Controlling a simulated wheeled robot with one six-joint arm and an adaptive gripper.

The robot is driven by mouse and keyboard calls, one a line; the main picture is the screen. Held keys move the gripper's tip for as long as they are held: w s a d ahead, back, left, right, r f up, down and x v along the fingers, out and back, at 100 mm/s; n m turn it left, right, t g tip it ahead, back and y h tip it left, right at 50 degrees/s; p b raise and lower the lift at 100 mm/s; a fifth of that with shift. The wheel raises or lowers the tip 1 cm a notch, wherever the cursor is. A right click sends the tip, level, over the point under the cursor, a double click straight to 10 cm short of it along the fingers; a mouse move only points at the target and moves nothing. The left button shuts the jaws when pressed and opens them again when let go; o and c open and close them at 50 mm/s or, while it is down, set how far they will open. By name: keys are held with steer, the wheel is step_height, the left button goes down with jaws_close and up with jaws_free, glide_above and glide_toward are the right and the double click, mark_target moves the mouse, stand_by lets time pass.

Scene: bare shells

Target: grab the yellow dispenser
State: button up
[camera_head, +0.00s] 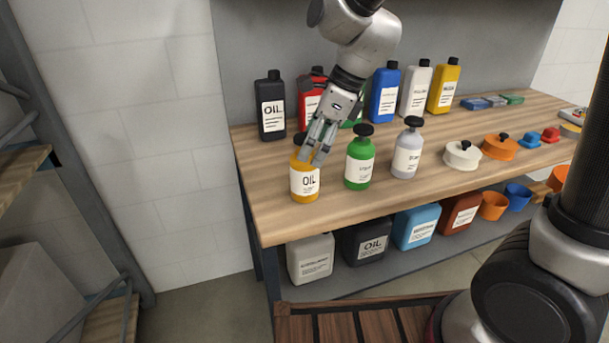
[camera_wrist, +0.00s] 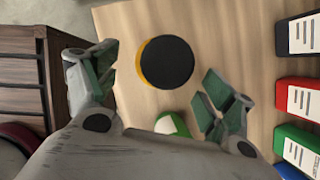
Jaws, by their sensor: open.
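The yellow dispenser (camera_head: 304,186), with a white OIL label, stands upright at the left front of the wooden bench. My gripper (camera_head: 317,150) is open at its top, and the fingers hide part of the dispenser's dark cap. In the wrist view the dispenser shows from above as a round black cap (camera_wrist: 168,62) with a thin yellow edge. It lies between and slightly beyond the open fingertips (camera_wrist: 160,78), with a gap on both sides. I cannot tell how far the fingers reach down beside it.
A green dispenser (camera_head: 359,164) and a grey-white dispenser (camera_head: 407,154) stand to the right. Behind are a black bottle (camera_head: 270,106), a red bottle (camera_head: 307,103) and several others. Bare bench top (camera_head: 262,190) lies left of the yellow dispenser. Lidded pots (camera_head: 463,157) stand further right.

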mark_target(305, 174)
steer(key=x, duration=0.5)
steer(key=shift+a+f, duration=0.1)
steer(key=shift+f, duration=0.1)
steer(key=shift+w, duration=0.1)
steer(key=c, duration=1.4)
